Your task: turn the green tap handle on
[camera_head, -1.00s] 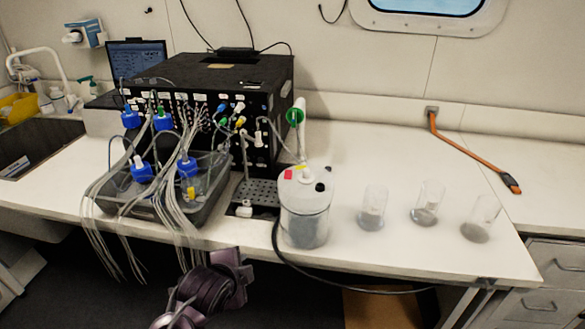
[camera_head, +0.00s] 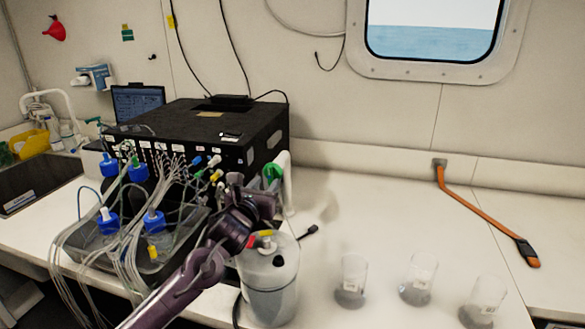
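A row of small coloured taps sits on the front of the black box (camera_head: 215,122); a small green handle (camera_head: 198,172) is among blue, white and yellow ones. A larger green round piece (camera_head: 272,172) shows on a white upright part at the box's right front corner. I cannot tell which green piece is the tap handle. My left gripper (camera_head: 255,196) is in front of that corner, close to the larger green piece and right of the small one. Contact and finger opening cannot be made out. My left arm hides part of the box front. My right gripper is out of view.
A tray of blue-capped bottles (camera_head: 153,221) with many thin tubes lies left of my arm. Clear beakers (camera_head: 351,281) stand on the right. The bench behind them is clear, apart from an orange strap (camera_head: 485,214).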

